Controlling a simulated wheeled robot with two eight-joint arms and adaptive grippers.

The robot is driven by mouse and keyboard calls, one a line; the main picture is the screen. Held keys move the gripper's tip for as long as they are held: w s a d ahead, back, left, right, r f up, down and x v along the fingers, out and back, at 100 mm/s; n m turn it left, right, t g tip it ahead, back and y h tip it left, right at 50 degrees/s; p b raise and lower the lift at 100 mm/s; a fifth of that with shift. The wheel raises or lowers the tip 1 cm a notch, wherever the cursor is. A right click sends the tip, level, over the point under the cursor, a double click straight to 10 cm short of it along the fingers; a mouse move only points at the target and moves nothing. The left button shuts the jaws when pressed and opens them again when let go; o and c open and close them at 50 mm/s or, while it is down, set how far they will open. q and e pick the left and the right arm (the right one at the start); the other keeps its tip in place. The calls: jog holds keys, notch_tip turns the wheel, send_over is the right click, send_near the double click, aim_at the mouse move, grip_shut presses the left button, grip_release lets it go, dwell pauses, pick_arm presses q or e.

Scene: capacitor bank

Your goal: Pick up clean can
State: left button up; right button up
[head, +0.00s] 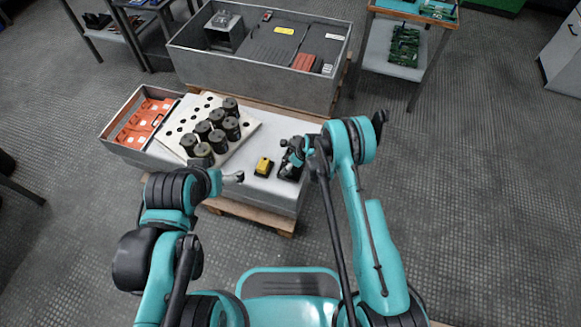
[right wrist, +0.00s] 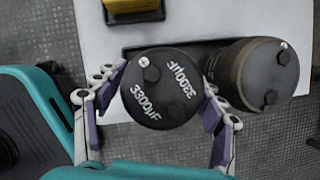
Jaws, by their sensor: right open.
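In the right wrist view a black can (right wrist: 160,105) marked 3300µF, with a clean-looking top, sits between the spread fingers of my right gripper (right wrist: 161,84). The fingers flank it on both sides; I cannot tell whether they touch it. A second can (right wrist: 250,75) with a brownish, stained-looking side is just to its right, tilted in the picture. In the head view my right gripper (head: 296,155) is low over the right end of the grey bench, largely hiding these cans.
A white perforated board (head: 180,128) holds several black cans (head: 217,140). A yellow-and-black block (head: 264,166) lies left of my right gripper. An orange-lined tray (head: 122,143) is at the bench's left end. A large grey bin (head: 205,70) stands behind.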

jog(key=c, duration=1.4)
jog(key=shift+r+p, duration=0.35)
jog(key=shift+r, duration=0.2)
jog(key=r, duration=0.1)
jog(key=r+p, duration=0.2)
jog(key=shift+s+d+r, duration=0.2)
jog(key=shift+d+r, duration=0.05)
jog(key=shift+r, duration=0.15)
jog(key=shift+s+d+r+b, duration=0.25)
jog(key=shift+s+d+r, duration=0.75)
jog(key=shift+s+d, duration=0.3)
jog(key=shift+s+d+r+b, duration=0.3)
jog(key=shift+s+d+r, duration=0.8)
jog(key=shift+s, duration=0.4)
jog(key=shift+s+d+r+b, duration=0.25)
jog(key=shift+s+d+r, duration=0.7)
jog(key=shift+s+d, duration=0.35)
